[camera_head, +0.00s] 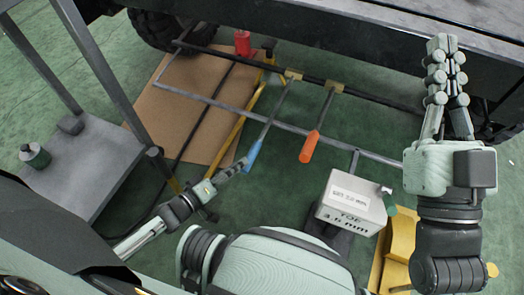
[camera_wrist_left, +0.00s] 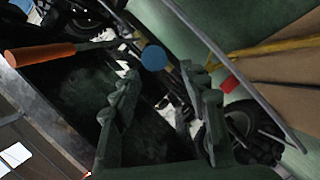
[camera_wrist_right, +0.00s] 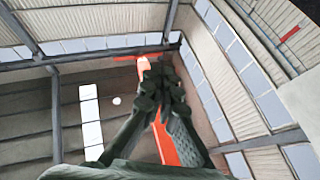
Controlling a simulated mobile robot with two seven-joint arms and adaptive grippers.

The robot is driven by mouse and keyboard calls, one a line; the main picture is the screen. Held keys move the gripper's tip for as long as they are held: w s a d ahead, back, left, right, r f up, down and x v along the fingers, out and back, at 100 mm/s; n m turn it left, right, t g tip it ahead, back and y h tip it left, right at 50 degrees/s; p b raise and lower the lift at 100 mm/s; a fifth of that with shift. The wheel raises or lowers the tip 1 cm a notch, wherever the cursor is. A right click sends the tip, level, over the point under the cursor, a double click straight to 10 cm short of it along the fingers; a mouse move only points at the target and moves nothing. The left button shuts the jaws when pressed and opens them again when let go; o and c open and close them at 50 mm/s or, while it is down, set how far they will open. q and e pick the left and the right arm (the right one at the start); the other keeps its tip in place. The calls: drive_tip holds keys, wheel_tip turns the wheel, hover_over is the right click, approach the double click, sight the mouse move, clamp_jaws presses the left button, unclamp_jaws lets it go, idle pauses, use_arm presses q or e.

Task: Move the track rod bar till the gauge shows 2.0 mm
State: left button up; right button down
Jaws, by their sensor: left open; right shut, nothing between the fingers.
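Two bars with coloured handles reach toward me from a dark cross rod: one has a blue handle (camera_head: 253,153), the other an orange handle (camera_head: 309,147). The gauge box (camera_head: 350,204) is pale, with a small label that seems to read SET 2.0 mm and larger text reading TOE, about 3.6 mm. My left gripper (camera_head: 238,168) is open close to the near end of the blue handle. In the left wrist view the blue end (camera_wrist_left: 153,58) shows between the fingertips, apparently not gripped. The orange handle (camera_wrist_left: 40,54) is left there. My right gripper (camera_head: 443,42) is shut, empty and raised.
A grey table (camera_head: 85,165) with a small green-ended item (camera_head: 35,155) stands at left. A brown board (camera_head: 185,110) and yellow bar (camera_head: 232,135) lie beyond the left gripper. The dark vehicle body crosses the top. A yellow stand (camera_head: 400,245) is beside the gauge box.

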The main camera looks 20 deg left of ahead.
sight(253, 154)
use_arm(q)
drive_tip(key=b+x, duration=0.1)
drive_tip(key=x, duration=0.6)
drive_tip(key=shift+w+d+b, duration=0.15)
drive_tip(key=shift+w+b, duration=0.15)
drive_tip(key=shift+b, duration=0.05)
use_arm(e)
drive_tip(key=s+r+t, duration=0.1)
drive_tip(key=s+d+r+t, duration=0.1)
drive_tip(key=r+t, duration=0.1)
drive_tip(key=shift+s+d+r+y, duration=0.2)
drive_tip(key=shift+s+r+y, duration=0.05)
drive_tip(key=shift+y, duration=0.05)
use_arm(q)
clamp_jaws()
